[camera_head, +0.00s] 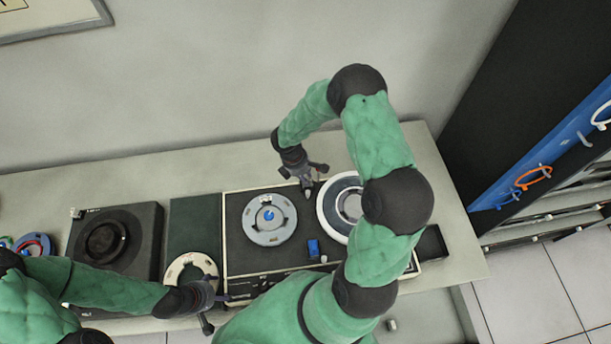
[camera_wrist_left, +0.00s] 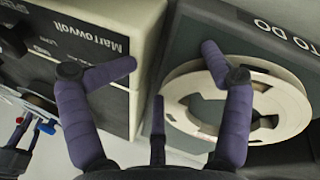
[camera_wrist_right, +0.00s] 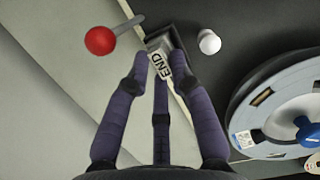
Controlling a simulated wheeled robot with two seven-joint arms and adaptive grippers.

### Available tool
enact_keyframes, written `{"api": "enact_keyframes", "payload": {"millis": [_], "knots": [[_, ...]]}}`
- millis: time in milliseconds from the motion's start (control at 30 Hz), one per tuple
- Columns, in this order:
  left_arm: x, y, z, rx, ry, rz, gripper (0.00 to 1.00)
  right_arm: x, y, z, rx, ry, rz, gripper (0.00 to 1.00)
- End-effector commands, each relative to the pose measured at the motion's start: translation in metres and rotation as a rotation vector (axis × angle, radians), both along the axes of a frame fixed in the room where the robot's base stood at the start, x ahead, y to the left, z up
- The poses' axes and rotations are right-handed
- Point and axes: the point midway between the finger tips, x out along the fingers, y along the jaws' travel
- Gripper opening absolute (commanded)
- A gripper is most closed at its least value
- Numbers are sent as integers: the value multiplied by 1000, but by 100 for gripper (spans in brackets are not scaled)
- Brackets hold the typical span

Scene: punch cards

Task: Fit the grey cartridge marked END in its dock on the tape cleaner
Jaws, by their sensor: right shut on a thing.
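The grey cartridge marked END (camera_wrist_right: 162,64) is between the fingers of my right gripper (camera_wrist_right: 160,60), which is shut on it. Its label faces the right wrist camera. Its far end is at a dark, box-like dock (camera_wrist_right: 182,35) on the tape cleaner; I cannot tell how deep it sits. In the head view my right gripper (camera_head: 307,188) is at the back edge of the tape cleaner (camera_head: 236,262). My left gripper (camera_wrist_left: 187,70) is open and empty, near a cream reel (camera_wrist_left: 178,88); in the head view it (camera_head: 212,308) is at the front left.
A red-knobbed lever (camera_wrist_right: 101,41) and a white knob (camera_wrist_right: 209,42) stand beside the dock. A black unit (camera_head: 148,225) stands to the left. My right arm covers part of the cleaner's right side.

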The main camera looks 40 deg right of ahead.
Motion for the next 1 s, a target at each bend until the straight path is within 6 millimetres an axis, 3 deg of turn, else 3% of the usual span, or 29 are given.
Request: {"api": "enact_keyframes", "payload": {"millis": [267, 300, 400, 633, 700, 1000], "knots": [[-1, 2, -5, 2, 4, 8, 41, -2, 1, -2, 0, 5, 0, 0], [-1, 2, -5, 2, 4, 8, 41, -2, 1, -2, 0, 5, 0, 29], [-1, 2, -5, 2, 4, 8, 41, -2, 1, -2, 1, 4, 0, 51], [-1, 2, -5, 2, 4, 8, 41, -1, 1, -2, 0, 3, -1, 51], [-1, 2, -5, 2, 4, 8, 41, -1, 1, -2, 1, 2, 0, 33], [-1, 2, -4, 2, 4, 8, 41, -1, 1, -2, 1, 2, 0, 33]]}}
